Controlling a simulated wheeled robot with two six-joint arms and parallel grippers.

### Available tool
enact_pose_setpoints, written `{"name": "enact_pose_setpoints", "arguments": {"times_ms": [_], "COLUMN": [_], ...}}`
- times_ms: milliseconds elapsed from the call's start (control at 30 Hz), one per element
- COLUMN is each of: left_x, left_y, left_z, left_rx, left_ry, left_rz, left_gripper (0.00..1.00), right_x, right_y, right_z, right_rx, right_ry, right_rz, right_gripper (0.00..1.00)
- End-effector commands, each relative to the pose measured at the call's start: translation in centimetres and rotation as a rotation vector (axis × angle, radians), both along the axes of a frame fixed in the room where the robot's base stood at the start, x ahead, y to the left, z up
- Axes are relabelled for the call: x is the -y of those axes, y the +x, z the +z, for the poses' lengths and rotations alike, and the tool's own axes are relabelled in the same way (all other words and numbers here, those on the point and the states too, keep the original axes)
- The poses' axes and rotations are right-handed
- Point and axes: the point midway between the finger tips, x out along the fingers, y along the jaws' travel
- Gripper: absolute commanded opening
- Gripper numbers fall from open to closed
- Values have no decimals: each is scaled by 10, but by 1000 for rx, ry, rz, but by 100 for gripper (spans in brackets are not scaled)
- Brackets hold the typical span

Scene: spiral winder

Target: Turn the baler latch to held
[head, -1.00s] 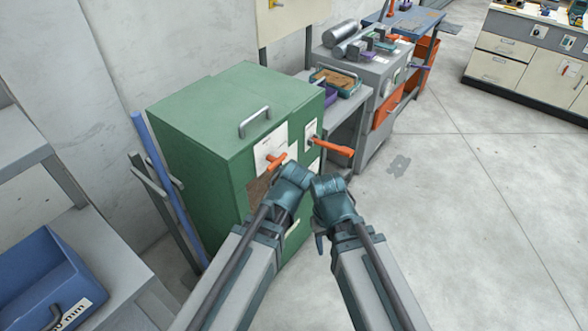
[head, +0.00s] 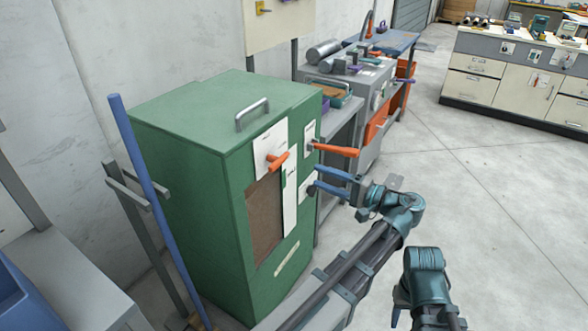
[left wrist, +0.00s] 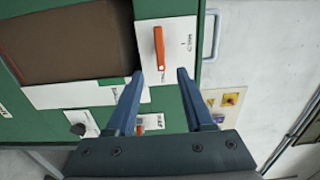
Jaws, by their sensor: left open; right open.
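The baler appears to be the green cabinet (head: 185,165) with a brown window (head: 265,215) in its front. An orange handle (head: 278,160) sits on a white plate above the window; it also shows in the left wrist view (left wrist: 158,48). A longer orange lever (head: 336,150) sticks out from a second plate to its right. I cannot tell for certain which is the latch. My left gripper (head: 318,178) is open and empty, just below the longer lever and apart from it; its fingers show in the left wrist view (left wrist: 160,78). My right gripper (head: 400,304) is open, low, its fingers mostly hidden.
A blue pole (head: 150,180) leans at the cabinet's left. A silver handle (head: 252,113) stands on its top. A grey bench (head: 345,125) with machine parts is behind it. The floor (head: 500,220) at right is clear.

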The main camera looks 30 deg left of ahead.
Motion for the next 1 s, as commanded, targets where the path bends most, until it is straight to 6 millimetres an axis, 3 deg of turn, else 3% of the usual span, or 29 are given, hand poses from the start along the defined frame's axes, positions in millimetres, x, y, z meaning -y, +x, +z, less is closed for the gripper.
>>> {"name": "enact_pose_setpoints", "arguments": {"times_ms": [233, 700, 1000], "left_x": [-17, -106, -135], "left_y": [0, 7, 10], "left_z": [1, 0, 0], "left_rx": [0, -1, -1], "left_ry": [-1, -2, -2], "left_rz": [4, 3, 0], "left_gripper": [52, 52, 52], "right_x": [0, 0, 0], "right_y": [0, 0, 0], "right_z": [1, 1, 1], "right_rx": [0, 0, 0], "right_ry": [0, 0, 0], "right_rz": [0, 0, 0], "right_gripper": [49, 49, 49]}}
